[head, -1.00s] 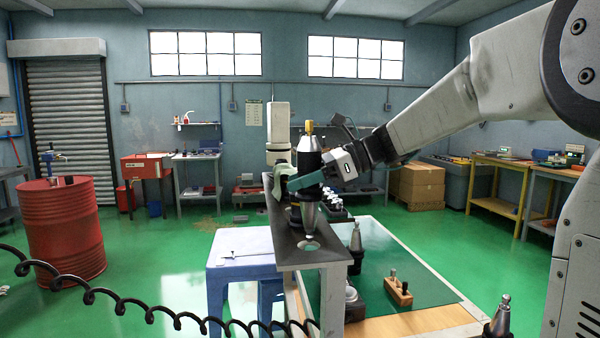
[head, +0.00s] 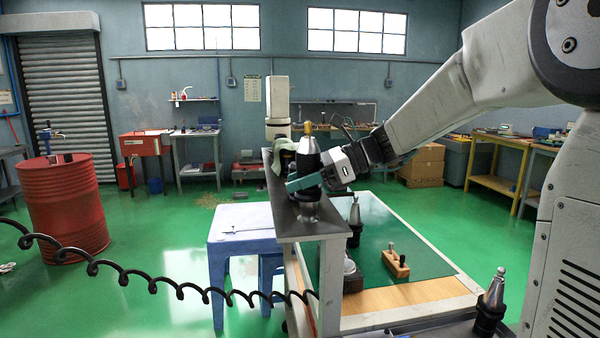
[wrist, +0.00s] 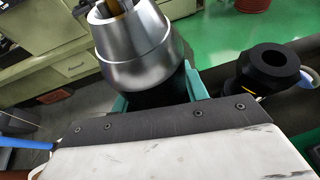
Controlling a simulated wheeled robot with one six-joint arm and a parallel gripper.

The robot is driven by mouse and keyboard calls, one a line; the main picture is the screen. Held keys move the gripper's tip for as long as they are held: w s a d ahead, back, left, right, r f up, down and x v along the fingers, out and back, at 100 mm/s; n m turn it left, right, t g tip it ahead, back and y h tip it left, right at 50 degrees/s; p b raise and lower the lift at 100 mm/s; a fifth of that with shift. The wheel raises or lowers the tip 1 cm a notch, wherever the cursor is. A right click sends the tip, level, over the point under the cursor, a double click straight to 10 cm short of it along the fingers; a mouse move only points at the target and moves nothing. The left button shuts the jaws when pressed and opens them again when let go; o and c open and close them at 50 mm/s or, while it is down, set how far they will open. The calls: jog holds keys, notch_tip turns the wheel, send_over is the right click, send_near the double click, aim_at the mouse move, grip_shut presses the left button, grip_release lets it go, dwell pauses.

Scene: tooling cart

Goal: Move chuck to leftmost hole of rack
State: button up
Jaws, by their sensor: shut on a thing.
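The chuck (head: 307,161) is a black and silver tool holder with a gold tip on top. It stands upright at the near end of the dark rack (head: 289,228). My gripper (head: 306,183) is shut on it with teal fingers around its black body. The silver lower taper shows only in short part above the hole at that end and looks partly inside it; the exact depth is hard to tell. In the wrist view the chuck's silver nose (wrist: 137,48) fills the top between the teal fingers.
Another black holder (wrist: 268,68) is at the right in the wrist view. A green mat (head: 420,245) with a wooden block (head: 396,262) lies below, right of the rack. A silver cone holder (head: 491,297) stands front right. A blue stool (head: 238,222) is left.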

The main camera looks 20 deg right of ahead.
aim_at(301, 201)
jog(key=shift+f, duration=2.05)
jog(key=shift+f, duration=0.3)
jog(key=o, duration=1.5)
jog(key=shift+c, duration=0.2)
jog(key=shift+f, duration=0.1)
jog(key=v, duration=0.8)
jog(key=shift+a, duration=0.1)
jog(key=shift+a, duration=0.1)
